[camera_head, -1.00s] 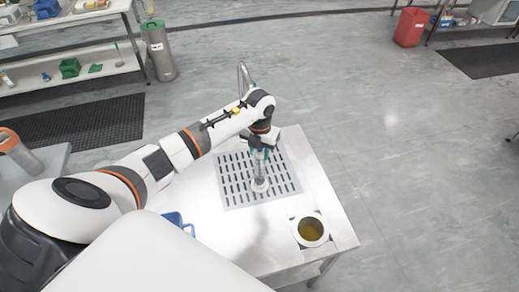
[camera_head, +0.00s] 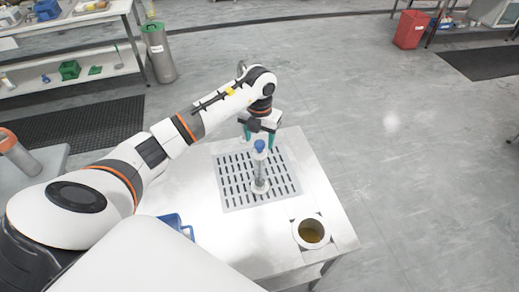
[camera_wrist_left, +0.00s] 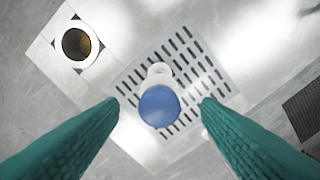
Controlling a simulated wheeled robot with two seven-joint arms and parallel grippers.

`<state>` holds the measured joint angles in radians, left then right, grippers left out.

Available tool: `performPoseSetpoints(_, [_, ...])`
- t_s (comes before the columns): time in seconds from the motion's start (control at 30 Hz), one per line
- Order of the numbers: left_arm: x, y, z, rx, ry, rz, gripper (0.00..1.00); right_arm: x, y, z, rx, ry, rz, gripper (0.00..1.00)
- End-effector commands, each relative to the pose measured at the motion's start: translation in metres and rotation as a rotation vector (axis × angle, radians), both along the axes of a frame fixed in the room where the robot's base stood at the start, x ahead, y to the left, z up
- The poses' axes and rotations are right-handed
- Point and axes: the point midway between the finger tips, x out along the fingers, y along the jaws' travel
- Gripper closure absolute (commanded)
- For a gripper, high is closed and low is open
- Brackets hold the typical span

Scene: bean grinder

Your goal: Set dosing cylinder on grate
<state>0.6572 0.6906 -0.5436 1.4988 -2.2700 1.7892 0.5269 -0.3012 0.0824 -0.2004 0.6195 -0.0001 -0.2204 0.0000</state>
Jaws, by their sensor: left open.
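The dosing cylinder (camera_head: 260,172) stands upright on the slotted grate (camera_head: 232,196) in the metal table. It has a clear body, a blue top and a pale foot. In the left wrist view its blue top (camera_wrist_left: 159,106) shows from above, between and beyond the green fingers, with the grate (camera_wrist_left: 205,78) around it. My left gripper (camera_head: 260,136) is open and empty, above and behind the cylinder, apart from it. In the left wrist view the open left gripper (camera_wrist_left: 160,108) has a wide gap between its fingertips. My right gripper is not in view.
A round container with brownish-yellow contents (camera_head: 311,231) is at the table's front right corner. A blue object (camera_head: 176,224) is at the table's left edge, partly hidden by my body. The metal tabletop (camera_head: 310,190) right of the grate is clear.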

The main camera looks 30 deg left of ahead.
Motion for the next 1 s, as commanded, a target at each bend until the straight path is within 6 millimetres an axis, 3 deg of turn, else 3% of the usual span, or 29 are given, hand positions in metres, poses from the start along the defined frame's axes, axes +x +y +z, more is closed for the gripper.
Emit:
performPoseSetpoints(0.2, [0.001, 0.0, 0.039, 0.001, -0.004, 0.001, 0.42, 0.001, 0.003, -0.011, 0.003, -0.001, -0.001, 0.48])
performPoseSetpoints(0.33, [0.001, 0.0, 0.052, 0.0, -0.002, 0.001, 0.42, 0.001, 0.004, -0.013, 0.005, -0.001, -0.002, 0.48])
performPoseSetpoints(1.0, [0.0, 0.0, 0.057, 0.0, 0.001, 0.001, 0.42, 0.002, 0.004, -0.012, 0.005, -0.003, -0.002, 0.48])
